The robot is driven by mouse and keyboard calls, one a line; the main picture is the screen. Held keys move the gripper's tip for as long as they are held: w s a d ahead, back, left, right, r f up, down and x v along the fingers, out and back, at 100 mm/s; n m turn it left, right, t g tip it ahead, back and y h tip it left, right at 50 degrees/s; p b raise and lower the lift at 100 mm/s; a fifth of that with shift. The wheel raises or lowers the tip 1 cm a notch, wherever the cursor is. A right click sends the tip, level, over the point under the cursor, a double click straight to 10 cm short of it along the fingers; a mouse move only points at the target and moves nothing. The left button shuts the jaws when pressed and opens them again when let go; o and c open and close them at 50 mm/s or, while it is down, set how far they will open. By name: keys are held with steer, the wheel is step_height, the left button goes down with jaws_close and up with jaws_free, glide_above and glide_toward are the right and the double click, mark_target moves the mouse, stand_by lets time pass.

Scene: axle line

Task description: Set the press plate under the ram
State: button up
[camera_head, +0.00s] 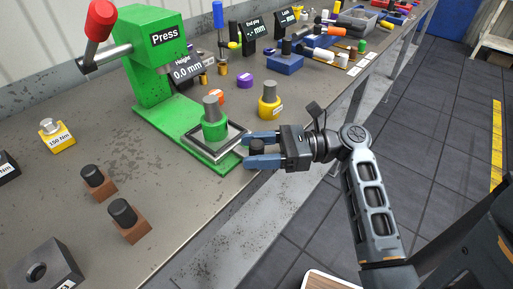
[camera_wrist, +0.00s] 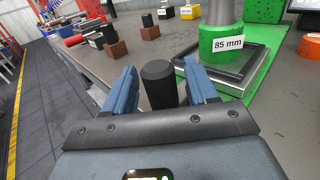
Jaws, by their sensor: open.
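The green press (camera_head: 150,50) stands at the back left, with a red-knobbed lever and a long green base. The press plate (camera_head: 229,149), dark with a pale metal rim, lies at the base's near end, out in front of the press head. A green part labelled 85 mm (camera_wrist: 222,44) with a grey cylinder stands upright on the plate. My gripper (camera_head: 262,150) is open at the plate's near right edge. A black upright knob (camera_wrist: 159,84) stands between its fingers, with gaps visible on both sides. The knob's join to the plate is hidden.
A yellow part with a grey cylinder (camera_head: 269,102) stands right of the plate. Brown blocks with black knobs (camera_head: 127,219) stand at the left front. A display reading 0.0 mm (camera_head: 188,70) is beside the press. The bench's front edge runs under my gripper.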

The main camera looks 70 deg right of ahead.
mark_target(242, 150)
jaws_close()
stand_by(0.4)
steer(key=w+p, duration=0.1)
steer(key=w, duration=0.1)
steer(key=w+d+p, duration=0.1)
steer(key=w, duration=0.1)
steer(key=shift+w+d, duration=0.1)
steer(key=shift+d, duration=0.05)
jaws_free()
steer(key=shift+b+v, duration=0.3)
steer(key=shift+v, duration=3.65)
